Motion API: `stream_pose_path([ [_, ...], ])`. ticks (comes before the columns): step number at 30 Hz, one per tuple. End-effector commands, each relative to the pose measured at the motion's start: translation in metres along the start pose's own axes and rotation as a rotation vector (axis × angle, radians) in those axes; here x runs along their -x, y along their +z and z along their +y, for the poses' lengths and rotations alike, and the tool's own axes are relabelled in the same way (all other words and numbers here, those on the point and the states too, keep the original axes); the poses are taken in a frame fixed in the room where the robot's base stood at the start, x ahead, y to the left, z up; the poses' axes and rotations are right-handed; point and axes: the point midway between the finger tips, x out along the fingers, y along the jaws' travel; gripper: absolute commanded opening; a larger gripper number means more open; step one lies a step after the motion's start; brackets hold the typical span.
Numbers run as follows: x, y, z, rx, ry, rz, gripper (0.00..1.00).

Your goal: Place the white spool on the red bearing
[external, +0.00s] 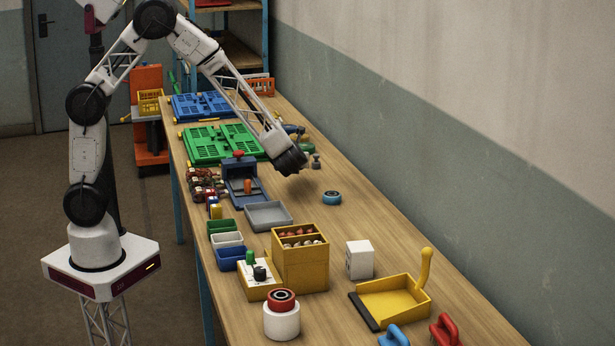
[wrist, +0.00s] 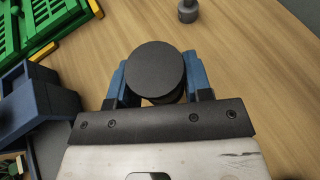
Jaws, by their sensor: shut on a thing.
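A red bearing (external: 281,295) with a dark centre lies flat on top of a white cylinder (external: 281,322) at the front of the bench. This cylinder may be the white spool; I see no other clear one. My gripper (external: 292,166) is far behind them, above the bench by the green crate. In the wrist view its blue fingers are shut on a dark grey round thing (wrist: 155,71), seen flat face on. Its lower part is hidden, and in the external view I cannot make it out.
A small grey weight (external: 316,161) stands right of my gripper, also in the wrist view (wrist: 187,11). A blue ring (external: 332,198), grey tray (external: 268,216), yellow box (external: 301,267), white block (external: 360,259) and yellow dustpan (external: 394,299) lie nearer the front. Bare wood separates several.

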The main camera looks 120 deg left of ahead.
Motion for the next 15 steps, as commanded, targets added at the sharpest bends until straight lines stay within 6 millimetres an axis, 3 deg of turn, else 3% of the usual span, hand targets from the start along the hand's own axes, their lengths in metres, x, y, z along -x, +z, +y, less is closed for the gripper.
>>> stream_pose_path([
  [10,0.001,0.002,0.000,0.001,0.000,0.000,0.23],
  [15,0.006,0.015,0.000,0.002,0.000,0.000,0.23],
])
